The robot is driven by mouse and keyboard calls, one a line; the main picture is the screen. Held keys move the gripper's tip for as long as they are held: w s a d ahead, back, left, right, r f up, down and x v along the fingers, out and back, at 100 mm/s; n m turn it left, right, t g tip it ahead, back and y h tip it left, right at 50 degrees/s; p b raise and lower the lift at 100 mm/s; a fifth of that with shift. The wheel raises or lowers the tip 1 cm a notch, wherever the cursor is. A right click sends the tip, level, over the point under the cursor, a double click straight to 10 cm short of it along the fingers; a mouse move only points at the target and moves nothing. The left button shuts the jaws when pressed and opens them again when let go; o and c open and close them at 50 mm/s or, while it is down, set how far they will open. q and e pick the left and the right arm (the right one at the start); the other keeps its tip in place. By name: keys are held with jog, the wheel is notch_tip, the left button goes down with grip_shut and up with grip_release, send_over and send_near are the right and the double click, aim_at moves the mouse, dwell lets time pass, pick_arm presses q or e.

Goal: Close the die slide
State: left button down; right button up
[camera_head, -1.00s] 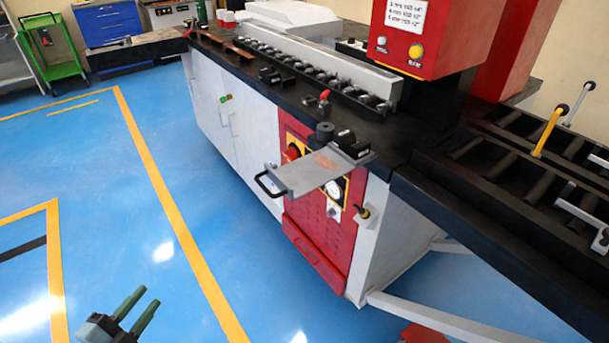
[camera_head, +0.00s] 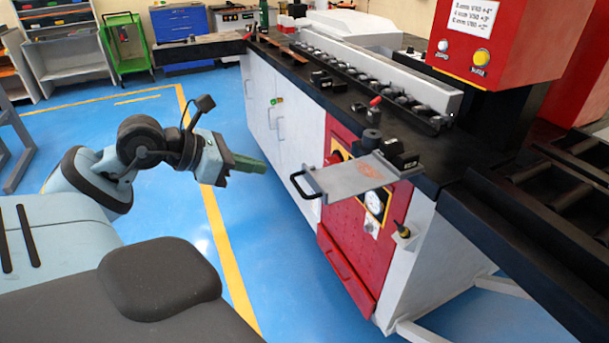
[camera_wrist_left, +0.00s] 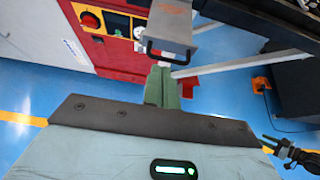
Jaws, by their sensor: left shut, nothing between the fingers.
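The die slide (camera_head: 352,178) is a grey plate with a reddish mark on top. It sticks out from the bench front over the red panel, with a black loop handle (camera_head: 304,185) at its outer end. The slide also shows in the left wrist view (camera_wrist_left: 171,24). My left gripper (camera_head: 263,166) is shut and empty, a short way left of the handle and apart from it in the head view. Its green fingers (camera_wrist_left: 161,85) point toward the handle in the wrist view.
The bench top (camera_head: 432,176) carries a long row of dies (camera_head: 375,88) and a red-tipped lever (camera_head: 375,101). A red bender head (camera_head: 490,38) stands behind. A black roller table (camera_head: 550,215) is at right. Blue floor (camera_head: 225,120) is clear left of the bench.

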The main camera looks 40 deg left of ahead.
aim_at(308, 177)
pick_arm(q)
jog(key=shift+b+x, duration=0.3)
jog(key=shift+x, duration=4.7)
pick_arm(e)
jog(key=shift+s+f, duration=0.35)
jog(key=shift+f, duration=0.05)
